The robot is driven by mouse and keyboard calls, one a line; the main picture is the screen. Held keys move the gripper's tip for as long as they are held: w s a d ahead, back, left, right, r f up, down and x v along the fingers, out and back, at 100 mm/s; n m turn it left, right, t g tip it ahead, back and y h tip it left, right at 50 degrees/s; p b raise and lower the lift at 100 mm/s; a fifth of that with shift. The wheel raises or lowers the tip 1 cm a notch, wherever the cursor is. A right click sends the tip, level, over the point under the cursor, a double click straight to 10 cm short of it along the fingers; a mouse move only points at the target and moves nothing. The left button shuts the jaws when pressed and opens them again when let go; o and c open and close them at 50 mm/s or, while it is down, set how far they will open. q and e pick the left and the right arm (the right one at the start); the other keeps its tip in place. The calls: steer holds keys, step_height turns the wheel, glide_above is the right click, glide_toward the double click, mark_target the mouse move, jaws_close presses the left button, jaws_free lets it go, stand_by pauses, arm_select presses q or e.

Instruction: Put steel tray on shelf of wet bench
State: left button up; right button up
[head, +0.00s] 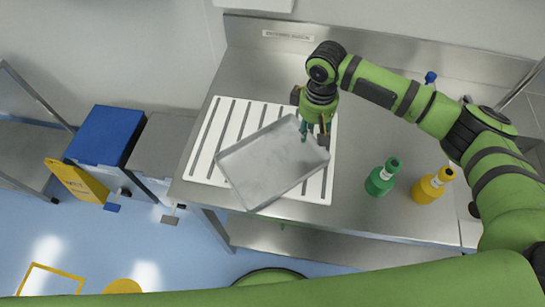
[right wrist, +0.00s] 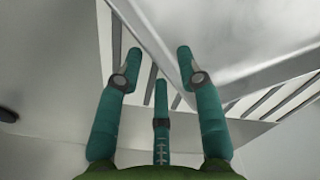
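The steel tray (head: 270,165) is a shallow grey rectangle on the wet bench (head: 375,225). It lies turned at an angle over a white slatted panel (head: 203,150) and reaches past the panel's front edge. In the right wrist view the tray (right wrist: 250,45) fills the upper right. My right gripper (head: 304,138) is above the tray's far right edge, pointing down. In its wrist view the fingers (right wrist: 160,60) are spread, with the right finger beside or over the tray edge; contact is unclear. The bench's lower shelf (head: 290,243) shows partly below the worktop. My left gripper is out of view.
A green bottle (head: 381,178) and a yellow bottle (head: 432,186) stand right of the tray. A blue-topped bottle (head: 430,78) is behind my right arm. A blue-lidded bin (head: 105,133), a grey-lidded bin (head: 160,140) and a yellow floor sign (head: 76,180) stand left of the bench.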

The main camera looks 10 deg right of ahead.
steer(key=shift+s, duration=0.15)
steer(key=shift+c, duration=0.4)
jaws_close()
steer(key=shift+r, duration=0.15)
